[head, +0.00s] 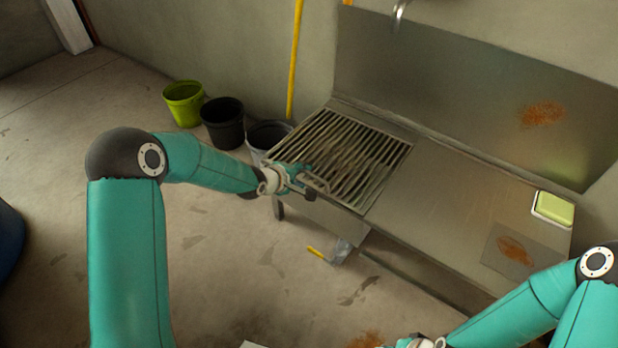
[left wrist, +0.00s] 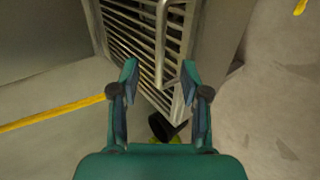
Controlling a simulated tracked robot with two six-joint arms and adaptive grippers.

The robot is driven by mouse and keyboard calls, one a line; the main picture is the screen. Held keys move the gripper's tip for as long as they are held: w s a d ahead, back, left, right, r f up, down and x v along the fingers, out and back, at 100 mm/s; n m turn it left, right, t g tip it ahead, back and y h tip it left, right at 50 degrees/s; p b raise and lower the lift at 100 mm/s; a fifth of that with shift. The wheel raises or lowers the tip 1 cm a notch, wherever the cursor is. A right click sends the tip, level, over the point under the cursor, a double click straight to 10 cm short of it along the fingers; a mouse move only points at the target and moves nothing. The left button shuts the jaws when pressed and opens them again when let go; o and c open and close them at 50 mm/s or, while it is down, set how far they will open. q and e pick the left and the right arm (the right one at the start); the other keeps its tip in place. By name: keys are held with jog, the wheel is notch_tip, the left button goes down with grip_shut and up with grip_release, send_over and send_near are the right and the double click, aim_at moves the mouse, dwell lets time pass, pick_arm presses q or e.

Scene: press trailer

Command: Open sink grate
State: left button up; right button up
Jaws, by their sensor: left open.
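The sink grate (head: 352,150) is a metal frame of parallel slats, lying closed over the left part of the steel counter. It also shows in the left wrist view (left wrist: 130,38). A raised bar handle (head: 318,181) stands at its near left edge and shows as a loop in the left wrist view (left wrist: 160,50). My left gripper (head: 302,179) is open beside the handle; in the left wrist view its fingertips (left wrist: 160,76) appear either side of the handle's lower end. I cannot tell whether they touch it. My right gripper (head: 418,343) is mostly cut off at the bottom edge.
Green (head: 184,103) and black (head: 223,122) buckets stand left of the sink, with a grey one (head: 268,136) close beside it. A yellow pole (head: 295,60) leans on the wall. A sponge in a dish (head: 553,208) lies on the counter's right end. The counter's middle is clear.

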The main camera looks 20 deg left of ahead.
aim_at(310, 174)
pick_arm(q)
jog(key=shift+x, duration=2.95)
grip_shut()
